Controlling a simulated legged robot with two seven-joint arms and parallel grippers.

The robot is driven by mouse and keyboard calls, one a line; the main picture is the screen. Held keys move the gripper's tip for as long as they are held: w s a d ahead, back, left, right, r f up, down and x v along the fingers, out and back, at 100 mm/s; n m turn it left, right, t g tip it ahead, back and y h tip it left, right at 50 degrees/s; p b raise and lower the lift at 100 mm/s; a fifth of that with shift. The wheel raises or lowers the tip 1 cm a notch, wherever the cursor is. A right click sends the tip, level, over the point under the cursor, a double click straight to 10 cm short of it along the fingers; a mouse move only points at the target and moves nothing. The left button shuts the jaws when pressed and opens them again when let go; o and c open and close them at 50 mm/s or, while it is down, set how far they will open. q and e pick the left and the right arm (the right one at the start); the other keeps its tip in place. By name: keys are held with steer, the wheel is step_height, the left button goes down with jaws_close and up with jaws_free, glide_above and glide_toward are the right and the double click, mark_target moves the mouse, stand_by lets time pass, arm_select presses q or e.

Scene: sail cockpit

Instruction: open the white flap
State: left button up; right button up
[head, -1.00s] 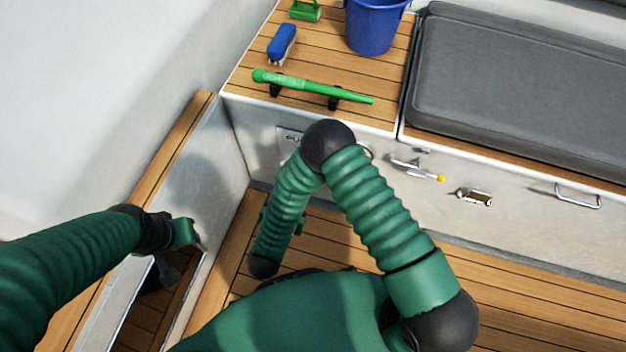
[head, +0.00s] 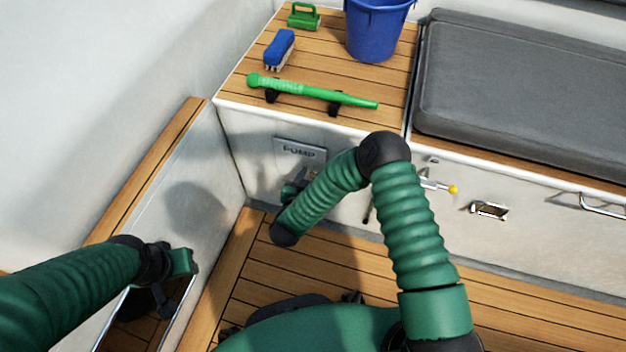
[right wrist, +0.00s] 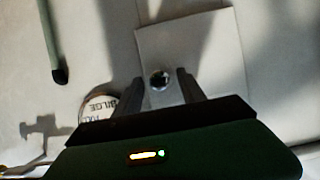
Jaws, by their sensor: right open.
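A pale square plate (right wrist: 215,45), apparently the white flap or its mounting, shows in the right wrist view. In the head view the right gripper (head: 296,188) is mostly hidden by my forearm, close to the locker front just below the PUMP plate (head: 300,152). The flap cannot be made out there. My left gripper (head: 182,262) is at the left, its jaws unclear.
A green handle (head: 315,94) lies on black holders on the wooden bench, near a blue brush (head: 280,48) and blue bucket (head: 377,28). A yellow-tipped lever (head: 440,187) and metal latch (head: 489,210) are to the right. A round BILGE label (right wrist: 98,107) is beside the gripper.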

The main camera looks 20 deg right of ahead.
jaws_close()
stand_by(0.3)
stand_by(1.1)
